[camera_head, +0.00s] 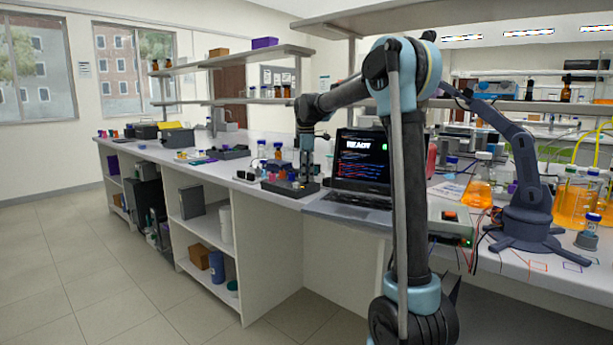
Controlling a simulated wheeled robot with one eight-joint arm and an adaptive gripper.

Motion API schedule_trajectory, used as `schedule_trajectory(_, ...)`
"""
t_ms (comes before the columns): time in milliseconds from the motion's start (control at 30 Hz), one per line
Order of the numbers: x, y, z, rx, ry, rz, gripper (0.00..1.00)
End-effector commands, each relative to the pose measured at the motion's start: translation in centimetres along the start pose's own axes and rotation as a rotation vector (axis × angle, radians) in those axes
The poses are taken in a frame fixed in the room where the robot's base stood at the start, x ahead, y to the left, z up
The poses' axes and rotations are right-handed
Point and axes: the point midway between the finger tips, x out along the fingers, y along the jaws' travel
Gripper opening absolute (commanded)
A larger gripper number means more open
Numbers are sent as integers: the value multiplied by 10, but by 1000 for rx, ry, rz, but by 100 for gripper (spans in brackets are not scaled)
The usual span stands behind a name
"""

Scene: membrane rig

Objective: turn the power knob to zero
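No power knob can be made out for certain. A grey box with a green-lit front and an orange-red button (452,224) stands at the bench's front edge, right of the laptop, partly hidden behind my arm. A low dark device (290,188) lies on the bench left of the laptop. My arm rises in front, reaches left and bends down. My gripper (304,176) points down at this dark device, small and dark against it. I cannot tell whether it touches anything or whether its fingers are open.
An open laptop (360,160) has a dark screen with large white text. A dark blue desktop arm (527,200) stands at right, near flasks of orange liquid (478,190). Small bottles and boxes crowd the bench left of my gripper. Shelves (240,60) hang above. The floor (90,260) at left is clear.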

Motion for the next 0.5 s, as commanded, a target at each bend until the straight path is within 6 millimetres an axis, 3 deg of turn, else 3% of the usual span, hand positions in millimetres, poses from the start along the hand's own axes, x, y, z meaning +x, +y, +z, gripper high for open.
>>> schedule_trajectory(267, -8, -1, -1, -1, 1, -1, 54)
schedule_trajectory(500, -46, 0, 0, -1, 1, -2, 54)
